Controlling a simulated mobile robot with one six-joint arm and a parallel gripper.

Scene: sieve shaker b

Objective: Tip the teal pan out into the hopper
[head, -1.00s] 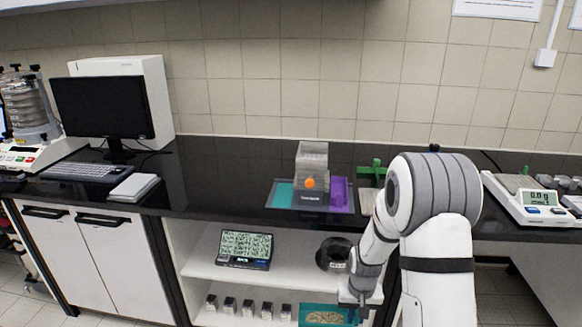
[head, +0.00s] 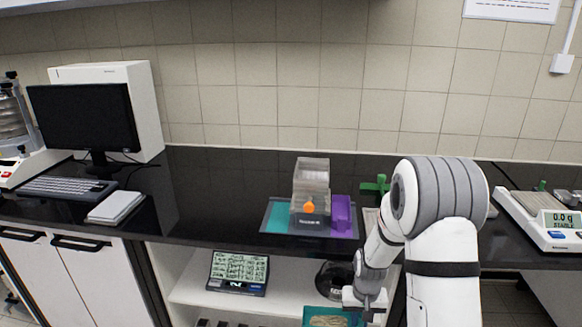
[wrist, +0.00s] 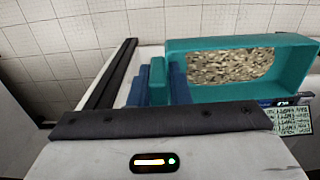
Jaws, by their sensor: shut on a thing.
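The teal pan (head: 333,318) is low in the head view, cut by the bottom edge, with pale grain in it. In the wrist view the pan (wrist: 205,92) shows its open top and a layer of tan grains. My gripper (head: 366,299) is shut on the pan's teal grip; its blue fingers (wrist: 157,84) stand on both sides of it. A clear-grey box with an orange knob (head: 311,188) stands on the bench, apart from the pan; it may be the hopper. A black round vessel (head: 338,277) is on the shelf just behind the pan. My forearm hides part of it.
A tray under the grey box holds a teal piece (head: 278,217) and a purple one (head: 342,214). A green object (head: 376,185) and a scale (head: 550,222) are to the right.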

